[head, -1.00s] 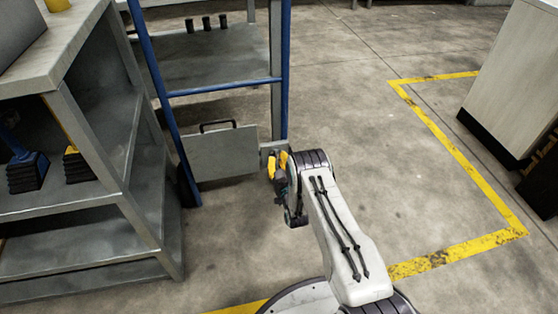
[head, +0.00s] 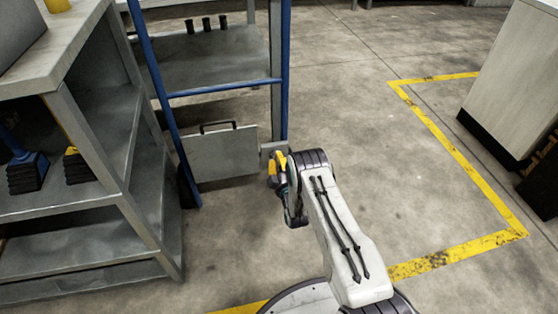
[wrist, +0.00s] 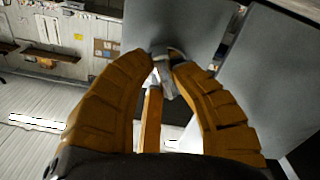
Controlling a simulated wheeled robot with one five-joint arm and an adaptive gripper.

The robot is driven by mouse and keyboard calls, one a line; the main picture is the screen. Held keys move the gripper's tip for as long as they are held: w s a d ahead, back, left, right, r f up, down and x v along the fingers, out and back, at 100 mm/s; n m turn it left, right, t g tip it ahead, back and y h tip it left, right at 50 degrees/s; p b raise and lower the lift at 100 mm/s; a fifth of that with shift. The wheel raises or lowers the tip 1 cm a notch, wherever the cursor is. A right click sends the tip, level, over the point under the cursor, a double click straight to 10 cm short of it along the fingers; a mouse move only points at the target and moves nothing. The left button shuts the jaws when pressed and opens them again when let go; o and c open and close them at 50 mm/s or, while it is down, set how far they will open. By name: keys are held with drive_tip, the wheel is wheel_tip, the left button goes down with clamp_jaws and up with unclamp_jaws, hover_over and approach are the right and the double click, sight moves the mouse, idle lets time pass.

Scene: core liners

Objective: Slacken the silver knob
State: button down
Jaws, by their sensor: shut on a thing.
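My gripper (head: 277,170) is at the lower right corner of the grey panel (head: 220,156) on the blue-framed rack (head: 283,70). In the wrist view, the two orange fingers of my gripper (wrist: 168,66) close on the silver knob (wrist: 166,52). The knob shows as a small grey metal piece between the fingertips, in front of grey panels. In the head view, the knob is hidden behind my gripper.
The panel has a dark handle (head: 216,126) on top. Several dark cylinders (head: 206,23) stand on the rack's shelf. A grey shelf unit (head: 125,120) is close on the left. A pale cabinet (head: 515,75) stands at the right. Open floor (head: 400,170) lies between, with yellow lines.

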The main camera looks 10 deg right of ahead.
drive_tip(key=shift+a+r, duration=0.1)
drive_tip(key=shift+a, duration=0.1)
drive_tip(key=c, duration=1)
unclamp_jaws()
drive_tip(key=shift+d, duration=0.1)
drive_tip(key=s, duration=1.2)
drive_tip(key=shift+w, duration=0.1)
